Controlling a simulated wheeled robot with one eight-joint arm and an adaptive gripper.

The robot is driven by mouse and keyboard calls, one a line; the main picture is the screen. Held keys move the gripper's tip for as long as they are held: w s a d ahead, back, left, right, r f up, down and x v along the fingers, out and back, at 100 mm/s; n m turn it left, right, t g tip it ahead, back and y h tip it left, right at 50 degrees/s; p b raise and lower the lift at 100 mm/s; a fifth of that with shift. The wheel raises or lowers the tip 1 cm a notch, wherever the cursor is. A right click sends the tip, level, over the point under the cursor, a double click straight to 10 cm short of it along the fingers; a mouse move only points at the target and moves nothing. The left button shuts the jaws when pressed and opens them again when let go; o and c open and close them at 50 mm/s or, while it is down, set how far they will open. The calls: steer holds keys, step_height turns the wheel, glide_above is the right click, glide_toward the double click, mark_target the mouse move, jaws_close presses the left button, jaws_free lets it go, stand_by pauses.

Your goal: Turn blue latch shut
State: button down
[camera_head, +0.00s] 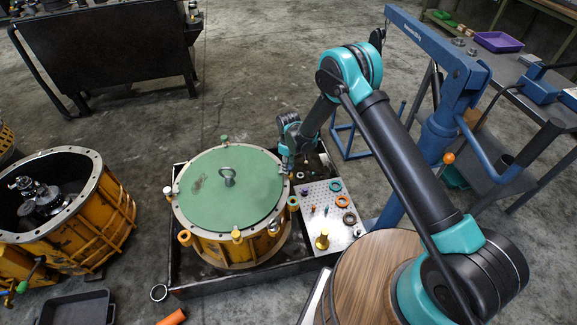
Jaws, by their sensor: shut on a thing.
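The round green lid (225,190) with a dark lifting eye at its centre lies on the yellow drum housing (210,246). Small clamps of several colours stand around its rim. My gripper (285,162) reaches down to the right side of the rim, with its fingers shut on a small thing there. A bit of blue, likely the blue latch (284,151), shows at the fingers. The gripper hides most of it, so I cannot tell its turn angle.
The housing stands in a black tray (190,291). A metal plate (339,230) with rings and small parts lies to its right. A blue hoist (440,130) stands beyond my arm. An open yellow housing (115,215) stands at left.

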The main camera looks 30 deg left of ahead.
stand_by(0.3)
steer(key=c, duration=1.2)
jaws_free()
steer(key=shift+o, duration=0.2)
steer(key=shift+r, duration=0.15)
step_height(320, 180, up, 12)
